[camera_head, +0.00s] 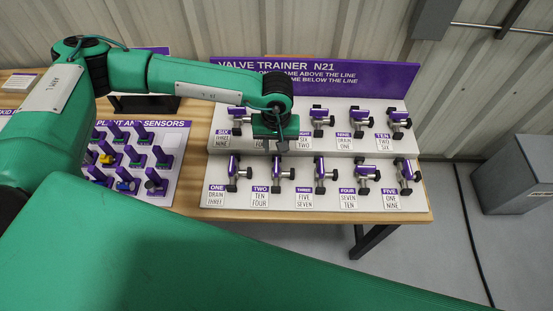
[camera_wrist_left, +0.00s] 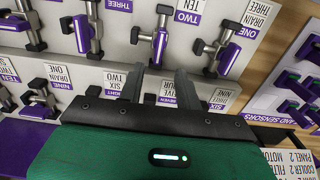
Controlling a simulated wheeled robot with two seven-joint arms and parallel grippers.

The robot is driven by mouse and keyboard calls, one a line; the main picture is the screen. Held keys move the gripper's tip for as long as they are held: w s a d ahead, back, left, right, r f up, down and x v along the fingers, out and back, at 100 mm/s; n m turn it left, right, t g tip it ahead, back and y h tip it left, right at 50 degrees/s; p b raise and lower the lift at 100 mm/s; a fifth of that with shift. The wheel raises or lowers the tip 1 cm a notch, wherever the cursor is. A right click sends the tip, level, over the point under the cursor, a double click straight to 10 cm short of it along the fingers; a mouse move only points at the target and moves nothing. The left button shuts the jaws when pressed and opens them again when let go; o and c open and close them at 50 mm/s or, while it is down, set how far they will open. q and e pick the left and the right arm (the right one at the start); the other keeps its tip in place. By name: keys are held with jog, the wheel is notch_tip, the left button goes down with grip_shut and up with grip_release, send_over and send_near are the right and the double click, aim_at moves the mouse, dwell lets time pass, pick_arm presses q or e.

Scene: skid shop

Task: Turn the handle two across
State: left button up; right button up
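My right gripper does not show.
Handle one (camera_head: 233,165) and handle three (camera_head: 320,168) stand close on either side. A raised back row holds several more valves, including handle eight (camera_head: 320,112). A sensor panel (camera_head: 160,190) lies left on the wooden table (camera_head: 300,233). A grey box (camera_head: 515,175) stands at right.

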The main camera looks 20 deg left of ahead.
aim_at(276, 165)
pick_arm(q)
notch_tip(276, 165, down, 8)
jog(key=shift+r+p, duration=0.15)
jog(key=shift+p, duration=1)
jog(key=shift+f, duration=0.75)
grip_shut()
